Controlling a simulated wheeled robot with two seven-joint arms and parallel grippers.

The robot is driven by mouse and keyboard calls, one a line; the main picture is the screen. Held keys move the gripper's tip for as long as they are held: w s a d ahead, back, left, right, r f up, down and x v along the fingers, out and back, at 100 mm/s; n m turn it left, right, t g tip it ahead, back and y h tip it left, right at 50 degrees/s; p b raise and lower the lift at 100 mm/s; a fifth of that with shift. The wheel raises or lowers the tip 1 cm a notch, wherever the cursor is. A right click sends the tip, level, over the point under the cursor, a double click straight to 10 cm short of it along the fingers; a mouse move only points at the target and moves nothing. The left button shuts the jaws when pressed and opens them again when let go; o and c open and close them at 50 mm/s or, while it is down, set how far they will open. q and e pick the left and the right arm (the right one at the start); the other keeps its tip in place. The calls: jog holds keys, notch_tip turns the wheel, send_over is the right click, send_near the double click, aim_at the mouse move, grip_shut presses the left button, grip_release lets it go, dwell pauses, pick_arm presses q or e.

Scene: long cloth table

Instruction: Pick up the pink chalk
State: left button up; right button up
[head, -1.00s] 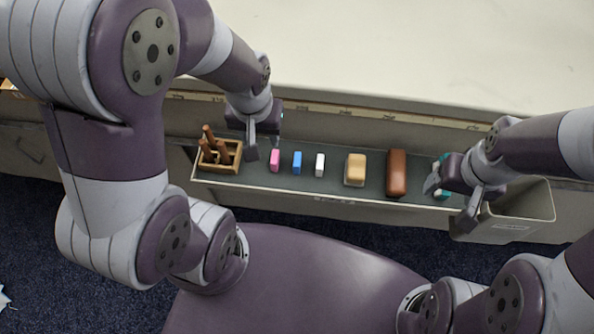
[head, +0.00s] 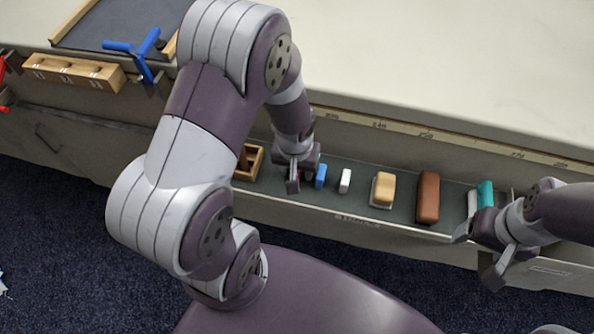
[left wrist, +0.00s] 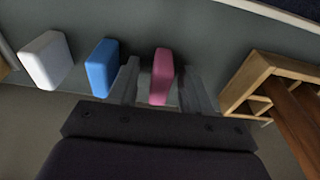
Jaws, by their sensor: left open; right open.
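The pink chalk (left wrist: 162,76) stands in the grey tray, between the two open fingers of my left gripper (left wrist: 158,88) in the left wrist view. A small gap shows on each side of it there. In the head view my left gripper (head: 302,180) is low over the tray and hides the pink chalk. The blue chalk (head: 321,175) is just right of that gripper; it also shows in the left wrist view (left wrist: 102,67). My right gripper (head: 476,258) is open and empty at the tray's right part.
The white chalk (head: 345,181), a tan block (head: 383,188), a brown block (head: 428,197) and a teal item (head: 485,194) line the tray (head: 300,201). A wooden holder (head: 250,162) is close on the left gripper's other side. The pale tabletop (head: 440,60) is clear.

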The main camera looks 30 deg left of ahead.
pick_arm(q)
jog(key=shift+c, duration=0.3)
grip_shut()
jog(key=shift+r, duration=0.1)
jog(key=shift+r, duration=0.55)
notch_tip(320, 180, up, 3)
jog(key=shift+p, duration=0.8)
jog(key=w+d+r, duration=0.1)
jog(key=d+r, duration=0.1)
jog(key=d, duration=0.1)
jog(key=w+d+r, duration=0.2)
jog(key=d, duration=0.2)
jog(key=w+d+r+p, duration=0.1)
jog(key=d+r, duration=0.2)
jog(key=shift+w+d, duration=0.3)
jog(key=shift+d, duration=0.1)
